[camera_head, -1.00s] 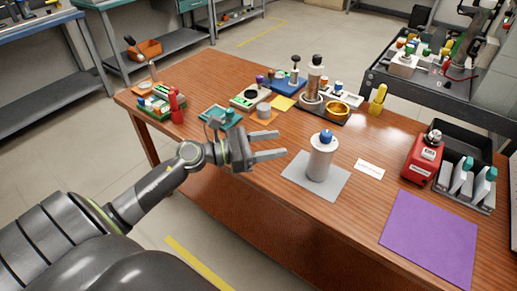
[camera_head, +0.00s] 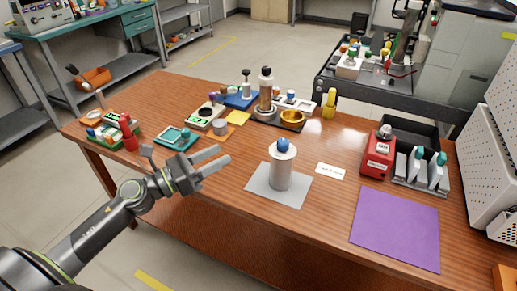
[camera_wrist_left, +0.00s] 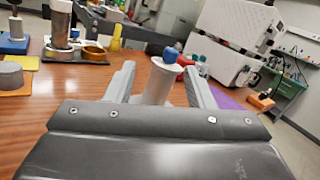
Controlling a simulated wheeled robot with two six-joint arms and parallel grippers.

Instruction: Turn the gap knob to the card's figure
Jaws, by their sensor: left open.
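A white and grey cylinder device with a blue knob (camera_head: 283,147) on top stands upright on a grey mat (camera_head: 262,189) near the table's front middle. A white card (camera_head: 330,171) lies to the right of the mat; its writing is too small to read. My left gripper (camera_head: 222,164) is open and empty, left of the device and apart from it, with its fingers pointing toward it. In the left wrist view the cylinder (camera_wrist_left: 159,82) and the blue knob (camera_wrist_left: 170,55) show beyond and between the two fingers. My right gripper is not in view.
A yellow bottle (camera_head: 329,103), a brass bowl (camera_head: 292,117) and other tools stand at the back.

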